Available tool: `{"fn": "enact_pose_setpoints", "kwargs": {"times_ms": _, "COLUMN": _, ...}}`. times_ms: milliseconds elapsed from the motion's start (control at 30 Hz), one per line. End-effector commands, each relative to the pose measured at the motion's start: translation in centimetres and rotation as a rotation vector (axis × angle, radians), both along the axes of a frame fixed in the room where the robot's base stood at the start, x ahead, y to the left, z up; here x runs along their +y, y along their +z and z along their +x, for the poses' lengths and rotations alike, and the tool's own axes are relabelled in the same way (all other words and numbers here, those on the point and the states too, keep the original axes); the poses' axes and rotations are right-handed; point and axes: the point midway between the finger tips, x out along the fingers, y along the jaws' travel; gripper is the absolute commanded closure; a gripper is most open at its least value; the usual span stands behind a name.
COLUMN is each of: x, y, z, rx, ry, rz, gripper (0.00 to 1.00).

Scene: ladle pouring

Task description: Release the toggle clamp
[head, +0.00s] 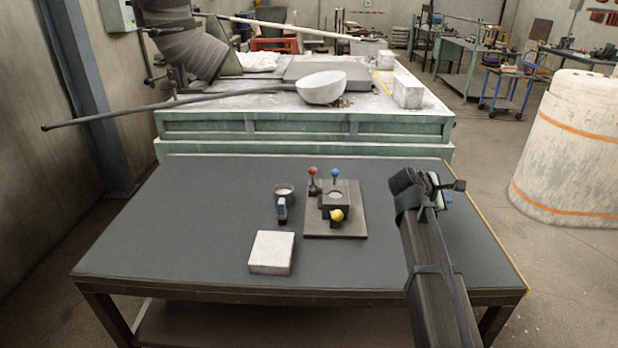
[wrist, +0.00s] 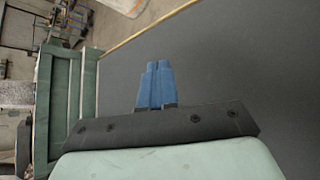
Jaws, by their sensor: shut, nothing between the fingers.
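A dark fixture on a base plate (head: 350,230) stands near the middle of the table. It carries a red-knobbed lever (head: 313,172), a blue-knobbed lever (head: 335,174) and a yellow knob (head: 336,215) at its front. A pale round piece (head: 335,196) sits in its top. I cannot tell which lever belongs to the toggle clamp. My gripper (head: 448,196) is above the right part of the table, well to the right of the fixture and apart from it. In the wrist view its blue fingers (wrist: 155,78) are together with nothing between them. The fixture is not in the wrist view.
Left of the fixture are a small cup (head: 284,189) with a blue-and-white piece (head: 282,208) before it, and a white block (head: 271,252). The table's left side is clear.

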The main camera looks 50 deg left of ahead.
Motion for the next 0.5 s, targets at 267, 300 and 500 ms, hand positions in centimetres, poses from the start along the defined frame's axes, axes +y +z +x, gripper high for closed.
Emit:
{"fn": "enact_pose_setpoints", "kwargs": {"times_ms": 267, "x": 7.8, "y": 1.9, "z": -7.6, "rx": 0.002, "ry": 0.211, "rz": -0.110, "gripper": 1.00}}
{"fn": "enact_pose_setpoints", "kwargs": {"times_ms": 300, "x": 8.8, "y": 2.1, "z": -8.7, "rx": 0.001, "ry": 0.241, "rz": -0.126, "gripper": 1.00}}
{"fn": "enact_pose_setpoints", "kwargs": {"times_ms": 500, "x": 13.3, "y": 3.4, "z": -14.2, "rx": -0.008, "ry": 0.383, "rz": -0.204, "gripper": 1.00}}
